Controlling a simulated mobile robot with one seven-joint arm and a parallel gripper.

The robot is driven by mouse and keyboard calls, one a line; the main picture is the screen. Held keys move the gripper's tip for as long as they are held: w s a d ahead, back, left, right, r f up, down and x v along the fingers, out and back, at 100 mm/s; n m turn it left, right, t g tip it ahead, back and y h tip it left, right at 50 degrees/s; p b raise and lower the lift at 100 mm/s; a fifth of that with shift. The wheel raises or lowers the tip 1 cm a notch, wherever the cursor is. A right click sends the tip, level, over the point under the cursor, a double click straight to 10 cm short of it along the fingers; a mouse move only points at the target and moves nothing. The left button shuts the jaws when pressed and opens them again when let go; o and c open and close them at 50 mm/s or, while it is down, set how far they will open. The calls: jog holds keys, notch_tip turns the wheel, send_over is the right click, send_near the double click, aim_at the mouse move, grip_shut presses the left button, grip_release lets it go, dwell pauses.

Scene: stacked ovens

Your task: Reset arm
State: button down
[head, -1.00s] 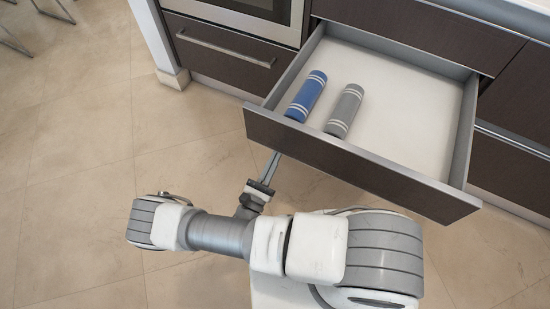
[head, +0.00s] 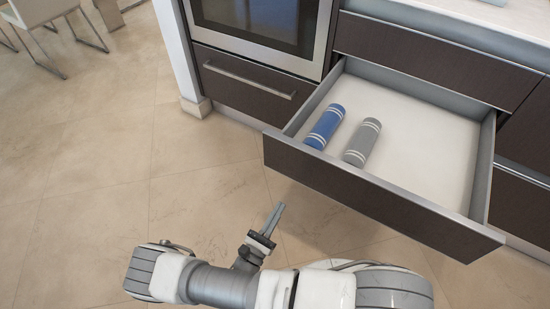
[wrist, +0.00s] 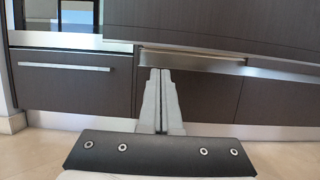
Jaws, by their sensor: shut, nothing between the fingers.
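My gripper (head: 274,219) is shut and empty. It is low in front of the open drawer (head: 375,198), apart from the drawer front. In the wrist view my gripper (wrist: 161,75) has its two fingers together, pointing at the dark cabinet fronts, with the underside of the drawer front (wrist: 215,22) above. My arm is bent at the bottom of the head view. A blue cylinder with white stripes (head: 324,127) and a grey cylinder with white stripes (head: 362,143) lie side by side in the left part of the drawer.
An oven (head: 265,28) stands above a closed drawer with a bar handle (head: 248,80), left of the open drawer. A pale counter (head: 500,22) is at the upper right. Chairs (head: 50,20) stand at the far left. The tiled floor (head: 110,180) on the left is clear.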

jog(key=d+r+m+g+y, duration=0.1)
jog(key=d+r+m+g, duration=0.2)
jog(key=r+m+g, duration=0.7)
jog(key=d+r+m+g+y, duration=0.1)
jog(key=d+r+m+g, duration=0.2)
jog(key=r+m+g, duration=0.8)
jog(key=s+d+r+m+t+y, duration=0.2)
jog(key=s+r+m+t+y, duration=0.25)
jog(key=r, duration=0.65)
jog(key=s+d+r+m+t+y, duration=0.2)
jog(key=s+r+m+t+y, duration=0.15)
jog(key=s+r+y, duration=0.45)
notch_tip(320, 180, up, 30)
jog(key=w+h+p, duration=0.2)
jog(key=p, duration=2.6)
jog(key=shift+w+d+r+t+p, duration=0.15)
jog(key=shift+w+r+t+p, duration=0.1)
jog(key=shift+w+t+p, duration=0.1)
jog(key=shift+d, duration=0.2)
